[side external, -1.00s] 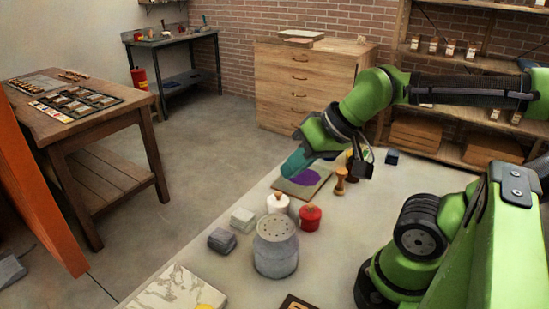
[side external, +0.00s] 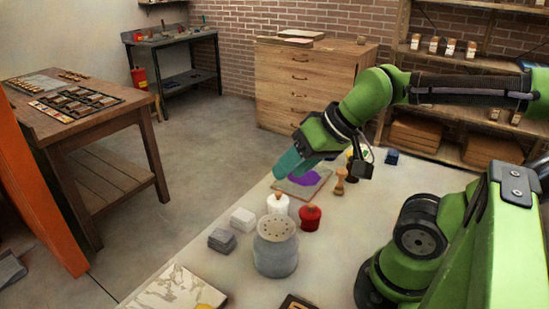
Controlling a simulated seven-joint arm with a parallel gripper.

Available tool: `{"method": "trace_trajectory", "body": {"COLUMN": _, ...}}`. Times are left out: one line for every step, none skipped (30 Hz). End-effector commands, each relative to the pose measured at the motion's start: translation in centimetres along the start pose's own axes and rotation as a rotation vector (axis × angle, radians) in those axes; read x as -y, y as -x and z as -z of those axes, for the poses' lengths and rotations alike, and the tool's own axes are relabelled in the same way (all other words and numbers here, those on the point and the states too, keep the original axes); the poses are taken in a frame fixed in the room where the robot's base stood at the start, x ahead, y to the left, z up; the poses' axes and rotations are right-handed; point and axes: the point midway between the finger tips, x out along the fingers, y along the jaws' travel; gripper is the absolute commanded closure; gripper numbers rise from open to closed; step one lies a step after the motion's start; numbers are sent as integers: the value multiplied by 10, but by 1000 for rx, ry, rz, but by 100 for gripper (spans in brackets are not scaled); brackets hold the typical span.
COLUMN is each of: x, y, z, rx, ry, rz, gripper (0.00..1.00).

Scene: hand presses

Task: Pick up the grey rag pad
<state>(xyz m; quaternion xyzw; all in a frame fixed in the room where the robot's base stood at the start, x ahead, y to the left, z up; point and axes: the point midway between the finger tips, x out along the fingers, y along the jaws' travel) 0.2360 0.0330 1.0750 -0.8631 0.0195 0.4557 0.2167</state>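The grey rag pad (side external: 222,240) lies flat near the left edge of the pale table. A lighter, whitish pad (side external: 243,218) lies just behind it. My gripper (side external: 280,174), with teal fingers, is in the air behind and to the right of both pads, pointing down and left. It is apart from the grey pad. The fingers overlap in this view, so their opening does not show.
A white lidded pot (side external: 278,205), a red pot (side external: 310,218) and a grey perforated canister (side external: 275,248) stand right of the pads. A board with a purple patch (side external: 304,182) lies behind. A marbled slab (side external: 178,290) lies in front.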

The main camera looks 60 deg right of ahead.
Motion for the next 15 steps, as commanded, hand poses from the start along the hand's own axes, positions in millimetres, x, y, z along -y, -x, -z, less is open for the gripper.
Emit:
{"method": "trace_trajectory", "body": {"x": 0, "y": 0, "z": 0, "rx": 0, "ry": 0, "rz": 0, "gripper": 46}}
{"method": "trace_trajectory", "body": {"x": 0, "y": 0, "z": 0, "rx": 0, "ry": 0, "rz": 0, "gripper": 42}}
{"method": "trace_trajectory", "body": {"x": 0, "y": 0, "z": 0, "rx": 0, "ry": 0, "rz": 0, "gripper": 36}}
{"method": "trace_trajectory", "body": {"x": 0, "y": 0, "z": 0, "rx": 0, "ry": 0, "rz": 0, "gripper": 31}}
{"method": "trace_trajectory", "body": {"x": 0, "y": 0, "z": 0, "rx": 0, "ry": 0, "rz": 0, "gripper": 26}}
{"method": "trace_trajectory", "body": {"x": 0, "y": 0, "z": 0, "rx": 0, "ry": 0, "rz": 0, "gripper": 21}}
{"method": "trace_trajectory", "body": {"x": 0, "y": 0, "z": 0, "rx": 0, "ry": 0, "rz": 0, "gripper": 21}}
{"method": "trace_trajectory", "body": {"x": 0, "y": 0, "z": 0, "rx": 0, "ry": 0, "rz": 0, "gripper": 21}}
{"method": "trace_trajectory", "body": {"x": 0, "y": 0, "z": 0, "rx": 0, "ry": 0, "rz": 0, "gripper": 21}}
{"method": "trace_trajectory", "body": {"x": 0, "y": 0, "z": 0, "rx": 0, "ry": 0, "rz": 0, "gripper": 21}}
{"method": "trace_trajectory", "body": {"x": 0, "y": 0, "z": 0, "rx": 0, "ry": 0, "rz": 0, "gripper": 21}}
{"method": "trace_trajectory", "body": {"x": 0, "y": 0, "z": 0, "rx": 0, "ry": 0, "rz": 0, "gripper": 21}}
{"method": "trace_trajectory", "body": {"x": 0, "y": 0, "z": 0, "rx": 0, "ry": 0, "rz": 0, "gripper": 21}}
{"method": "trace_trajectory", "body": {"x": 0, "y": 0, "z": 0, "rx": 2, "ry": 1, "rz": 1, "gripper": 21}}
{"method": "trace_trajectory", "body": {"x": 0, "y": -2, "z": -1, "rx": 11, "ry": 3, "rz": -1, "gripper": 21}}
